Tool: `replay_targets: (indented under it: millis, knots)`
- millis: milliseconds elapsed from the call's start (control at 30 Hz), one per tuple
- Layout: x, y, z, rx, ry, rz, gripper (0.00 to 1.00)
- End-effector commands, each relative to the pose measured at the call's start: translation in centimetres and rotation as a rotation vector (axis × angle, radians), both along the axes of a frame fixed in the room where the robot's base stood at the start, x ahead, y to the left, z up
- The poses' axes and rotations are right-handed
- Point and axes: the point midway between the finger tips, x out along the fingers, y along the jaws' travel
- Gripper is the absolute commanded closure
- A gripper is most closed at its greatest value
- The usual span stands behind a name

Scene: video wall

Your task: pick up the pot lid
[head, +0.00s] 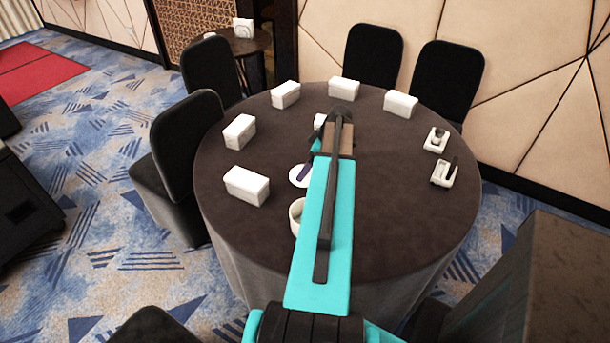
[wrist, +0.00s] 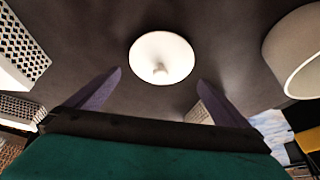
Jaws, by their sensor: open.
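The pot lid (wrist: 163,52) is a round white disc with a small knob at its middle. In the wrist view it lies on the dark tablecloth, ahead of and between the two purple fingers. In the head view the lid (head: 300,176) is partly hidden by my arm. My gripper (wrist: 155,85) is open, with nothing between its fingers, and appears apart from the lid. In the head view one purple fingertip (head: 305,170) shows beside the lid; the rest of the gripper is mostly hidden behind the arm.
A white pot (head: 296,215) stands near the lid, partly behind my arm; it also shows in the wrist view (wrist: 299,52). Several white boxes (head: 246,186) ring the round table (head: 400,225). Two small white trays (head: 444,173) sit at the right. Black chairs (head: 187,135) surround the table.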

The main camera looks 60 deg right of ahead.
Motion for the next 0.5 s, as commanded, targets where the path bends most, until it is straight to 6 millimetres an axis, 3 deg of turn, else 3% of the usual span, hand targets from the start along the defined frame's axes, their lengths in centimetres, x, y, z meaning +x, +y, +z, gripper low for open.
replay_targets:
  millis: [500]
  knots:
    - [1.4, 0.3, -3.7, 0.001, 0.0, 0.002, 0.0]
